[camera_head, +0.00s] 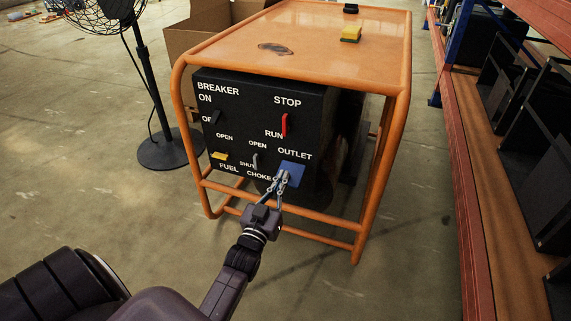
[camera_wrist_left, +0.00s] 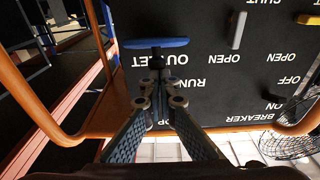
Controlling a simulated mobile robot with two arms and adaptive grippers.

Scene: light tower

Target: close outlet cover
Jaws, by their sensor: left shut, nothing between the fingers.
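The blue outlet cover (camera_head: 293,171) is on the lower right of the black generator panel (camera_head: 240,118), below the OUTLET label. In the left wrist view the cover (camera_wrist_left: 157,43) shows nearly edge-on as a thin blue strip and appears to stand out from the panel. My left gripper (camera_head: 282,177) is shut and empty, its tips overlapping the left part of the cover in the head view. In the left wrist view the tips (camera_wrist_left: 160,88) lie just below the blue strip; I cannot tell whether they touch it. My right gripper is not in view.
An orange tube frame (camera_head: 180,110) surrounds the panel, with a lower bar near my left arm. A red switch (camera_head: 285,125), a grey choke lever (camera_head: 255,161) and a yellow fuel lever (camera_head: 219,156) are nearby. A fan (camera_head: 150,75) stands left; shelves (camera_head: 480,150) stand right.

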